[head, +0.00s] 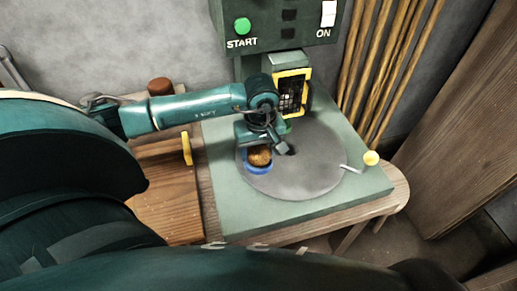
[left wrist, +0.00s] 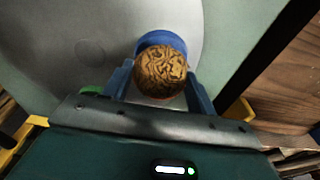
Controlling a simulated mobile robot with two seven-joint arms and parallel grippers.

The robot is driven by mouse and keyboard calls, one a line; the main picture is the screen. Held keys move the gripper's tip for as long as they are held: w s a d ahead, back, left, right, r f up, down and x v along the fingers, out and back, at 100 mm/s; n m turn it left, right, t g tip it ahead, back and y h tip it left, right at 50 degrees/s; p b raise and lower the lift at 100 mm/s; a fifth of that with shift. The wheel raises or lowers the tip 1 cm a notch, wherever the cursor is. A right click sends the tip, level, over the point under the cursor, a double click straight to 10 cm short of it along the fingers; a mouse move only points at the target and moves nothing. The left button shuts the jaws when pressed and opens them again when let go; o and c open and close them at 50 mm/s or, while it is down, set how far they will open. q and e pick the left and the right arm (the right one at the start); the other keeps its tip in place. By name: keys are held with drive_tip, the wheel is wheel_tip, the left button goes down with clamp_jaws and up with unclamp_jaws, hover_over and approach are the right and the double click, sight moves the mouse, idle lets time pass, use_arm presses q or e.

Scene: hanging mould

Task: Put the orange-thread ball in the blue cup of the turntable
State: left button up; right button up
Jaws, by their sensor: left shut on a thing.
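The ball (head: 260,157), brown-orange with dark winding lines, is between the fingers of my left gripper (head: 259,150), which is shut on it. In the left wrist view the ball (left wrist: 160,71) sits between the two blue fingers of the gripper (left wrist: 159,82). The blue cup (head: 258,171) is at the near left part of the grey turntable (head: 315,170). Its blue rim (left wrist: 157,38) shows just past the ball in the left wrist view. The ball is over or in the cup; its exact height is hidden. My right gripper is not in view.
The turntable is on a pale green base (head: 355,195). A machine head with a green START button (head: 242,26) and a yellow-framed panel (head: 292,92) stands behind. A yellow knob on a lever (head: 371,158) is at the right. Wooden rods (head: 385,65) lean at the back.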

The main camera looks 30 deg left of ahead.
use_arm(q)
drive_tip(key=o, duration=1.1)
drive_tip(key=shift+o, duration=0.2)
wheel_tip(320, 180, up, 13)
drive_tip(key=d, duration=0.1)
drive_tip(key=shift+s, duration=0.4)
drive_tip(key=shift+r, duration=0.1)
